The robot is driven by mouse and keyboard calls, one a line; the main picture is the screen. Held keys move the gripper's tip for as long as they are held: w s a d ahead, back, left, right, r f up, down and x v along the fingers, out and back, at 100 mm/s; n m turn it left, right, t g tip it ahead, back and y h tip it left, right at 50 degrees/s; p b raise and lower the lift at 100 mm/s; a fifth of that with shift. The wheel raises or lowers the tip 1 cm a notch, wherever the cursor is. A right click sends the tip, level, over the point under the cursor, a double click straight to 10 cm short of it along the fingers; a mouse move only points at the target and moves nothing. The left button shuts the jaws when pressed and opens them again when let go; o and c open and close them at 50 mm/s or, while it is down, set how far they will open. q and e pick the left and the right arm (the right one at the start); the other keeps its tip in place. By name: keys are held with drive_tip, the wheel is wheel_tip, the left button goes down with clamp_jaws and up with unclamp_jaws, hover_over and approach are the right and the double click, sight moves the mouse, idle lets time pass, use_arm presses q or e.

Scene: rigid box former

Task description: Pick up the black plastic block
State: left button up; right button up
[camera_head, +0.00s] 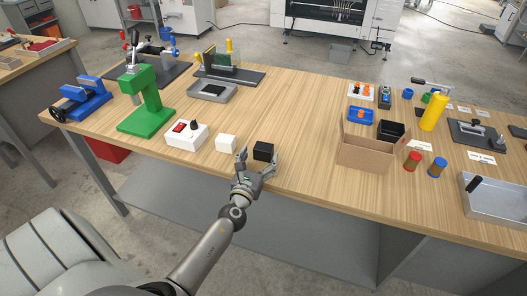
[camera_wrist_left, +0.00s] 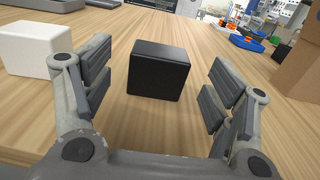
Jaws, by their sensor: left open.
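The black plastic block (camera_head: 263,151) sits on the wooden table near its front edge. In the left wrist view the black block (camera_wrist_left: 159,70) stands ahead, roughly centred between the fingers. My left gripper (camera_head: 256,163) is open and empty, low at the table's front edge, with its fingers pointing toward the block. In the left wrist view the gripper (camera_wrist_left: 158,92) has a finger on each side, with table visible between each finger and the block. My right gripper is not in view.
A white block (camera_head: 226,144) stands left of the black one, beside a white box with a red switch (camera_head: 187,134). A green press (camera_head: 146,100) is farther left. An open cardboard box (camera_head: 365,152) stands to the right. The table behind the black block is clear.

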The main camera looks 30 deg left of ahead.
use_arm(q)
drive_tip(key=shift+x, duration=1.2)
drive_tip(key=c, duration=1.2)
drive_tip(key=shift+r, duration=0.1)
